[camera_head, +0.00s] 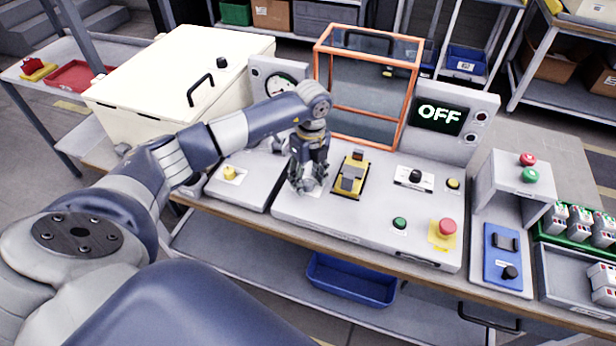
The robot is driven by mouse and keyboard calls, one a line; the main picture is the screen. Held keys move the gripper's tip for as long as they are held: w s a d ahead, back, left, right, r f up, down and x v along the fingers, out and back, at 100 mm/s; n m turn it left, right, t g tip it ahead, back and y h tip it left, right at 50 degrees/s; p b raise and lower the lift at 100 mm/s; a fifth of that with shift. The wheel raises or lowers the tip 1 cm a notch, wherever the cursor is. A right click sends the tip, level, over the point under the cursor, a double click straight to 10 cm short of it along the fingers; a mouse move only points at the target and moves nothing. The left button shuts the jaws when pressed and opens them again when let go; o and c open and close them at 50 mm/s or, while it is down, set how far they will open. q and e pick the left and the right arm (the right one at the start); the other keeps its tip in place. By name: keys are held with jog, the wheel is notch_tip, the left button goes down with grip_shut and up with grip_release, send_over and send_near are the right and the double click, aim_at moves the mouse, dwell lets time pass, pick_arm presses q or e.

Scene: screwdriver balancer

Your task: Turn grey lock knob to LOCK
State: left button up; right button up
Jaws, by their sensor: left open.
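My left gripper (300,184) is open and points down over the left part of the grey control panel (330,215). Its fingers are close to the panel surface, beside a small white label plate partly hidden behind them. I cannot make out the grey lock knob; the gripper may be covering it. Whether the fingers touch anything is too small to tell. My right gripper is not in view.
Right of the gripper are a yellow-and-black device (352,177), a black selector knob (415,176), a green button (400,223) and a red mushroom button (447,228). An orange-framed guard (409,98) stands behind. The display (440,113) reads OFF. A cream lidded box (150,80) stands left.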

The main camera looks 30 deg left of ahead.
aim_at(310, 180)
pick_arm(q)
notch_tip(310, 180, up, 12)
jog(key=shift+w, duration=0.25)
jog(key=shift+d, duration=0.1)
dwell(0.5)
